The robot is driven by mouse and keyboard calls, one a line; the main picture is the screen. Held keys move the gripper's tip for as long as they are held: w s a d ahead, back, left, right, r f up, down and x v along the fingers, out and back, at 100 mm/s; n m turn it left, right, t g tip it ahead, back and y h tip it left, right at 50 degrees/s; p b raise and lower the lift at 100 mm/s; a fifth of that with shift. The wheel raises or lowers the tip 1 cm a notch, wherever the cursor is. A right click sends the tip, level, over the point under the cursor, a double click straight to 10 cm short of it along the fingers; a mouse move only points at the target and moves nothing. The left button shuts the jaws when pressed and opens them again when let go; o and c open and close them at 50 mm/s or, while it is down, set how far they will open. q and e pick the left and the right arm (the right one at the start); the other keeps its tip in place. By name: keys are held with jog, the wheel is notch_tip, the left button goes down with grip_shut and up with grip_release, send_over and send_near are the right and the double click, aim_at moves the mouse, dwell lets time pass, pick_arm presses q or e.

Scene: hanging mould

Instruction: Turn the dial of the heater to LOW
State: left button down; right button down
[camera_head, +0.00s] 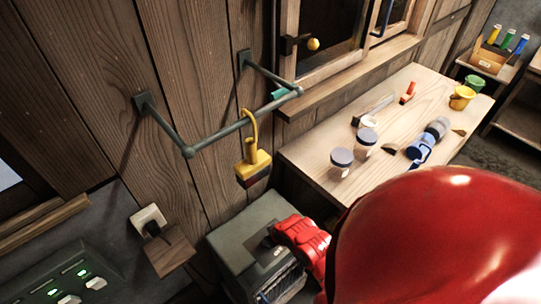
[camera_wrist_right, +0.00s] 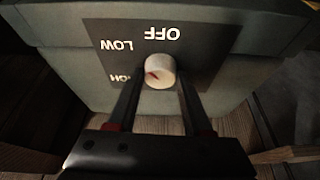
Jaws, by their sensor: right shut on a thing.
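The heater is a grey-green box (camera_head: 240,225) on the floor below the wall rail. My right gripper (camera_head: 292,236), in a red housing, reaches its top panel and hides the dial in the head view. In the right wrist view, the round white dial (camera_wrist_right: 160,70) sits on a dark label plate (camera_wrist_right: 195,48) reading OFF, LOW and HIGH upside down. My right gripper (camera_wrist_right: 160,84) is shut on the dial, one finger on each side. A red mark shows on the dial's left part; I cannot tell exactly which label it points to. My left gripper is not in view.
A yellow tool (camera_head: 253,165) hangs from the wall rail (camera_head: 225,133) above the heater. A wooden workbench (camera_head: 330,180) with jars and tools stands behind it. A wall socket with a plug (camera_head: 149,220) is left. A large red surface blocks the lower right.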

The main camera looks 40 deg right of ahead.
jog(key=shift+d+n+y+b, duration=0.15)
jog(key=shift+n+y+b, duration=0.45)
jog(key=shift+n, duration=1.3)
jog(key=shift+c, duration=1.6)
grip_release()
jog(key=p+v, duration=0.5)
jog(key=v, duration=1.2)
jog(key=shift+w+d+r, duration=0.15)
jog(key=shift+d+r, duration=0.1)
